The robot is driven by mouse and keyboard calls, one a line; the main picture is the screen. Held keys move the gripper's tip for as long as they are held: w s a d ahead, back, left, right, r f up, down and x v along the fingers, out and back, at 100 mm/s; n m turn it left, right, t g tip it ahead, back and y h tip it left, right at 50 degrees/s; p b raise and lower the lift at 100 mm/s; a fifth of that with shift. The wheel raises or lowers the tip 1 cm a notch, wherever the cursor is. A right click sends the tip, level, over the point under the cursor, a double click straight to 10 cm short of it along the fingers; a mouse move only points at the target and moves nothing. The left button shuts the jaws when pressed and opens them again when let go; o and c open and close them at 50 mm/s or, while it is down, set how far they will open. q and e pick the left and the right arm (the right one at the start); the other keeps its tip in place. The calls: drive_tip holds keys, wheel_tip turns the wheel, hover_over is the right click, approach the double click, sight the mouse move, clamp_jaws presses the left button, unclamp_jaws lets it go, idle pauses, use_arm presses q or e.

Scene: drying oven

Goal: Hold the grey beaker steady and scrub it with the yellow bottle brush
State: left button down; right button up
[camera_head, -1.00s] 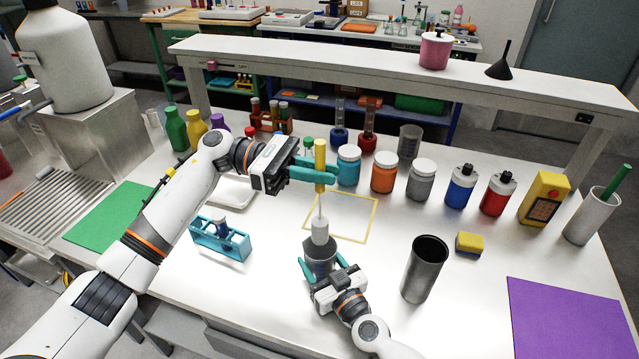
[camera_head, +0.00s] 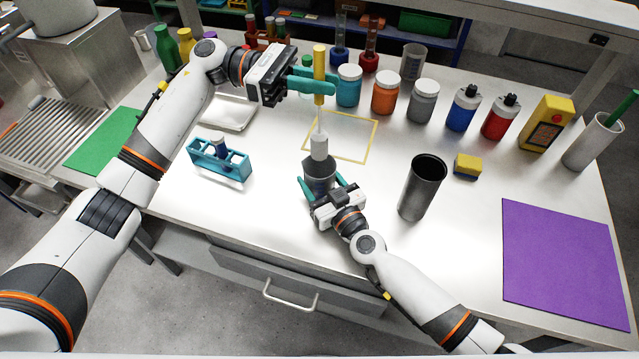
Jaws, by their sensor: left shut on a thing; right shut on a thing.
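The grey beaker (camera_head: 319,170) stands on the white table, and my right gripper (camera_head: 322,186) is shut on it from the front, one teal finger on each side. The yellow bottle brush (camera_head: 319,62) is upright above the beaker. My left gripper (camera_head: 312,84) is shut on its yellow handle. The brush's pale head (camera_head: 319,146) is at the beaker's mouth; its lower end is hidden by the beaker wall, so I cannot tell how deep it sits.
A tall dark metal cup (camera_head: 422,188) and a yellow sponge (camera_head: 467,166) stand to the right. A blue rack (camera_head: 220,160) is at the left. A yellow square outline (camera_head: 370,140) lies behind the beaker. Several jars and bottles line the back. A purple mat (camera_head: 562,262) lies front right.

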drive_tip(key=o, duration=1.2)
drive_tip(key=v, duration=1.2)
